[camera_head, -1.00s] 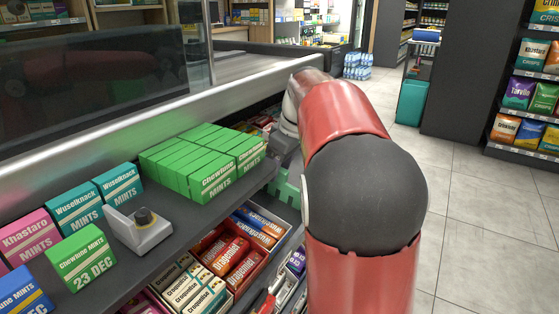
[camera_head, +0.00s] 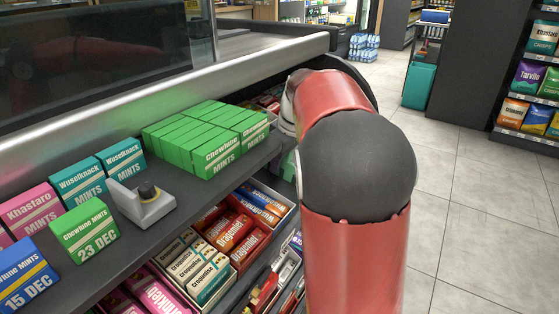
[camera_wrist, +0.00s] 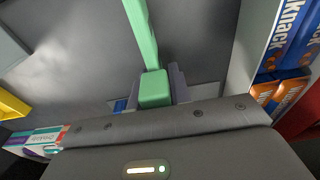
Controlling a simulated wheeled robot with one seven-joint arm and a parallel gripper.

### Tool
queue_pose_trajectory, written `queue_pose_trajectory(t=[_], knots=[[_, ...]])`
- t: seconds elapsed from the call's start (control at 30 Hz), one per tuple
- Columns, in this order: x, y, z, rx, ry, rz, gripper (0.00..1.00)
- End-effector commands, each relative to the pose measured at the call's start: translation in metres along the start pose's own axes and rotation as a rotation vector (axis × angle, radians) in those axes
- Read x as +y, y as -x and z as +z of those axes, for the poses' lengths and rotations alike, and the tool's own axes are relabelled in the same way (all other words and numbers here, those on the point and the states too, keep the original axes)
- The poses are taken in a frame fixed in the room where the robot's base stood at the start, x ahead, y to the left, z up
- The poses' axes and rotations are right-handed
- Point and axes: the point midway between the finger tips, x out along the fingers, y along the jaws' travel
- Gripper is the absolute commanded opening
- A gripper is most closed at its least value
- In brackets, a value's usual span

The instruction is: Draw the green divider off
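The green divider (camera_wrist: 143,35) shows in the wrist view as a long pale-green bar with a block-like end between my fingers. My gripper (camera_wrist: 155,90) is shut on that end, with one grey finger against each side. The bar runs away from my gripper toward the top of the picture, over a grey surface. In the head view only a small bit of the green divider (camera_head: 289,165) shows beside my arm. My arm hides the rest of it and my gripper there.
Green Chewhine mint boxes (camera_head: 205,140) stand on the upper shelf close to my arm. A grey holder (camera_head: 141,203) stands farther left. Trays of Dragomint (camera_head: 236,232) and other candy lie below. Open floor (camera_head: 470,220) is on the right.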

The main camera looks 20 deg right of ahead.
Motion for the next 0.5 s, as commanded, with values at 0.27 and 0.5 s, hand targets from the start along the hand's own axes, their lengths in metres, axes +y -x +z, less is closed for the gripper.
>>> queue_pose_trajectory(t=[0.27, 0.5], knots=[[0.0, 0.0009, -0.0003, 0.001, 0.0, 0.0, 0.0], [0.0, 0.0044, -0.0008, 0.001, 0.0, 0.0, 0.0]])
